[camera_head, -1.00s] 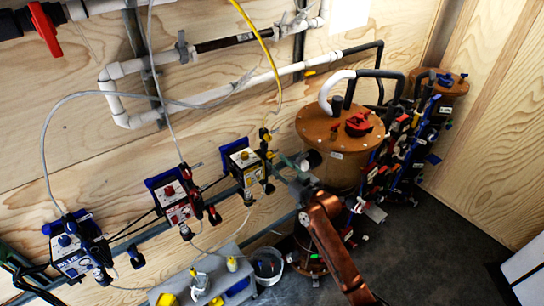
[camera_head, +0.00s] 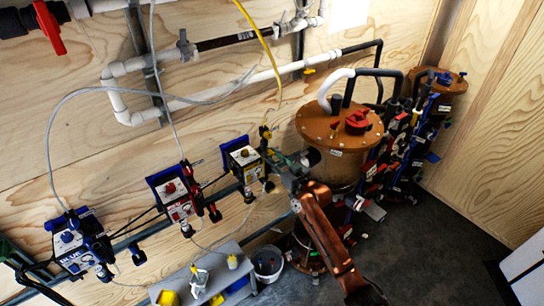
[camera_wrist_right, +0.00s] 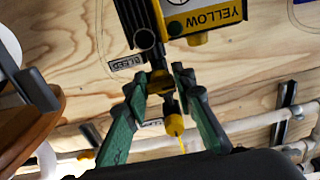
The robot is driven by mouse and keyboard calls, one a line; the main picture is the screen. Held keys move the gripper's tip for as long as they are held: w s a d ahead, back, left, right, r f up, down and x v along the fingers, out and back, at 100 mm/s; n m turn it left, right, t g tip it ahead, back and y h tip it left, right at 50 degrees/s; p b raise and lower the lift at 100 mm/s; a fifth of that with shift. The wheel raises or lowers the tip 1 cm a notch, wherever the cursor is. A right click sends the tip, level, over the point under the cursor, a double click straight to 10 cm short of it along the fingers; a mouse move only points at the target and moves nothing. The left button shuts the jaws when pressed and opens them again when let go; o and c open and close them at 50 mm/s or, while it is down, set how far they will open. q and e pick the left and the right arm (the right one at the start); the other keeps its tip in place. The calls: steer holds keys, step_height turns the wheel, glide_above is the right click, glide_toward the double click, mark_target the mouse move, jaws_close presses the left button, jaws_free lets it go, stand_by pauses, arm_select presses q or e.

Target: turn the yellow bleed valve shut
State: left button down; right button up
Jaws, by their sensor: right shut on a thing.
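The yellow bleed valve (camera_wrist_right: 160,82) is a small yellow fitting under the box marked YELLOW (camera_wrist_right: 205,18), next to a BLEED label (camera_wrist_right: 127,62). My right gripper (camera_wrist_right: 163,78) has its green fingers on both sides of the valve, shut on it. In the head view, the yellow-marked unit (camera_head: 243,160) hangs on the wall rail, and my right gripper (camera_head: 273,155) reaches its right side from the lower right. The fingers partly hide the valve there. How far the valve is turned is hard to tell. My left gripper is not in view.
A red-marked unit (camera_head: 180,205) and a blue-marked unit (camera_head: 78,245) hang further left. A brown-lidded tank (camera_head: 338,128) stands close to the right of my gripper. A grey bench (camera_head: 222,272) and a bucket (camera_head: 267,264) are below. Bare floor (camera_head: 430,250) lies at the right.

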steer(key=shift+c, duration=0.7)
jaws_close()
steer(key=shift+m+p, duration=0.3)
steer(key=shift+m, duration=0.4)
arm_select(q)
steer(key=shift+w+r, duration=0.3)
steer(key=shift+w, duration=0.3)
arm_select(e)
steer(key=o, duration=0.8)
jaws_free()
steer(key=shift+a, duration=0.1)
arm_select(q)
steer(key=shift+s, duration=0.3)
arm_select(e)
steer(key=shift+o, duration=0.3)
